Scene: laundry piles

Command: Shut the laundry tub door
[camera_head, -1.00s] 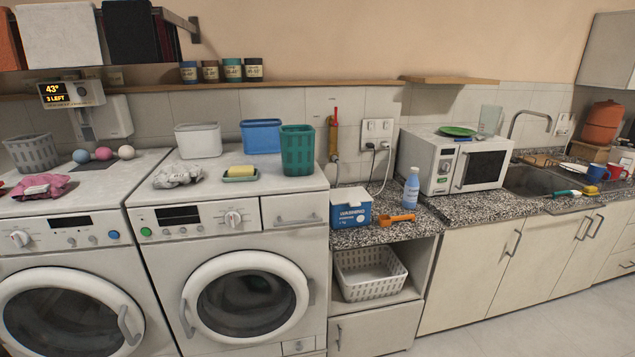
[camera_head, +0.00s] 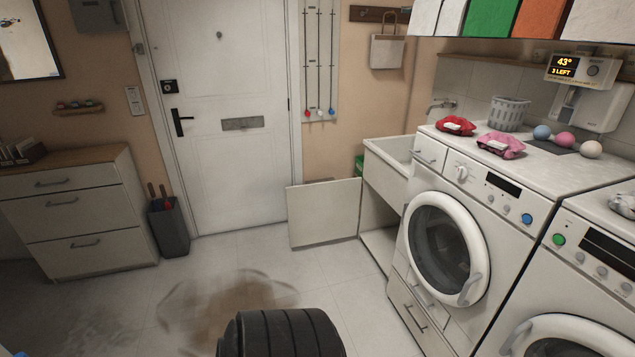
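The laundry tub (camera_head: 385,152) is a white sink unit against the right wall, left of the washing machine. Its door (camera_head: 325,213) is a pale flat panel that stands wide open, swung out to the left over the floor. The cabinet under the tub is open, and its bare floor (camera_head: 382,243) shows. Neither of my grippers is in view.
A washing machine (camera_head: 447,250) with its round door shut stands right of the tub. A white entrance door (camera_head: 222,110), a dark bin (camera_head: 169,226) and a drawer chest (camera_head: 80,210) are to the left. A blurred brownish patch (camera_head: 222,305) lies on otherwise open floor.

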